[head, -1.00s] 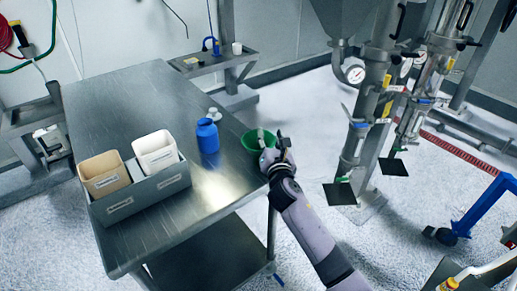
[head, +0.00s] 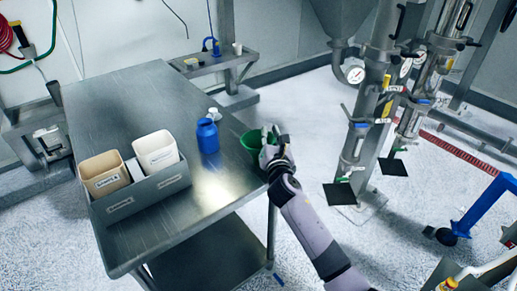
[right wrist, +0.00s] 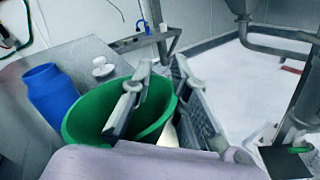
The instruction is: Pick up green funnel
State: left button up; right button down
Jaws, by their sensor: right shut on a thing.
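The green funnel (head: 251,141) is at the right edge of the steel table in the head view, partly hidden behind my right gripper (head: 270,138). In the right wrist view the funnel (right wrist: 90,112) shows its wide open mouth facing up. One finger of my right gripper (right wrist: 150,100) is inside the mouth and the other is outside, so the fingers are shut on the funnel's wall. I cannot tell whether the funnel's lower end touches the table. My left gripper is not in view.
A blue bottle (head: 207,136) stands close left of the funnel, with small white items (head: 214,114) behind it. A grey tray (head: 150,190) holds a tan bin (head: 104,174) and a white bin (head: 157,152). The far part of the table (head: 130,95) is clear. Steel pipework (head: 375,110) stands to the right.

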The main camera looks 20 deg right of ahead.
jog(key=shift+s+f, duration=0.1)
jog(key=shift+f, duration=0.3)
jog(key=shift+r, duration=0.1)
